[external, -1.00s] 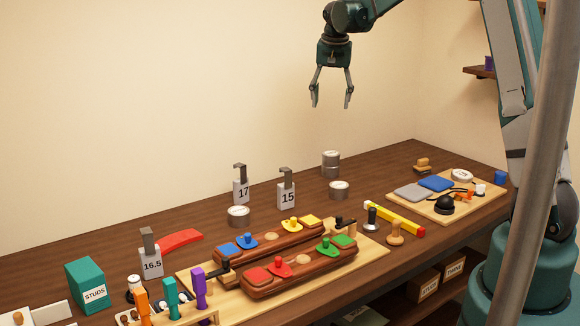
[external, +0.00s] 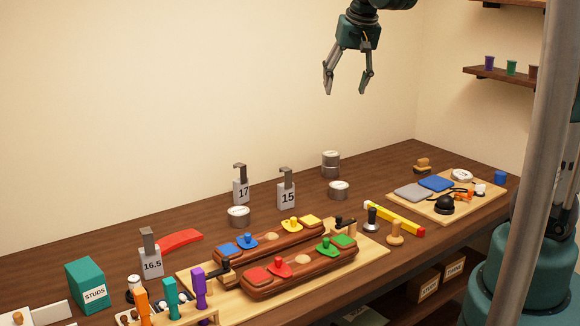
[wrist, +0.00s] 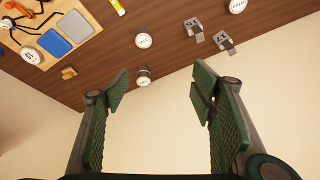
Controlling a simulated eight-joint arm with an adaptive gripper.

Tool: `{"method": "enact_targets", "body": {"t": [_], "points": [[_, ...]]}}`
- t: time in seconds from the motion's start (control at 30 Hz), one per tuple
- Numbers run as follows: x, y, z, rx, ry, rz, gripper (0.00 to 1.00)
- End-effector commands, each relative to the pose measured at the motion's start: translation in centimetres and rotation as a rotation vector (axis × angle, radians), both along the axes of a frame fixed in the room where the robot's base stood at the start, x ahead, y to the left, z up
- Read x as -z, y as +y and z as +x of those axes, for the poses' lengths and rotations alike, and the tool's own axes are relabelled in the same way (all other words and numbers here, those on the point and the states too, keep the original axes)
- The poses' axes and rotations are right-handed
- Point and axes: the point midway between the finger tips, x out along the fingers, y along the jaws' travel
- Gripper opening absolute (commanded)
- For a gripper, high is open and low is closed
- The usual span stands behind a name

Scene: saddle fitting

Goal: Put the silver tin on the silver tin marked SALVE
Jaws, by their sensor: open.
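Several silver tins with pale lids stand on the brown bench. One tin (external: 238,216) is left of centre, beside the block marked 17. Another tin (external: 339,190) stands alone farther right. The lone tin also shows in the wrist view (wrist: 143,41). The lid lettering is too small to read, so I cannot tell which tin is marked SALVE. My gripper (external: 346,90) is open and empty, high above the bench's back edge; its fingers also show in the wrist view (wrist: 158,88).
Metal-hooked blocks 17 (external: 241,190) and 15 (external: 286,194) stand left of the lone tin. A board with pads and small parts (external: 480,206) lies right. A yellow bar (external: 394,217) and the saddle-like wooden pieces (external: 300,272) lie in front. Bench around the stack is clear.

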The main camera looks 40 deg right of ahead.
Motion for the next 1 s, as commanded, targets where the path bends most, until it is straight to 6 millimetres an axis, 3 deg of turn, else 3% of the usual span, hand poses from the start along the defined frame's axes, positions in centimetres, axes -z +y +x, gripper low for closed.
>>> {"method": "enact_targets", "body": {"t": [0.5, 1.0], "points": [[-1.0, 4.1, -9.9, -0.164, -0.077, -0.046, 0.56], [0.7, 7.2, -19.0, -0.317, -0.152, -0.097, 0.56]]}}
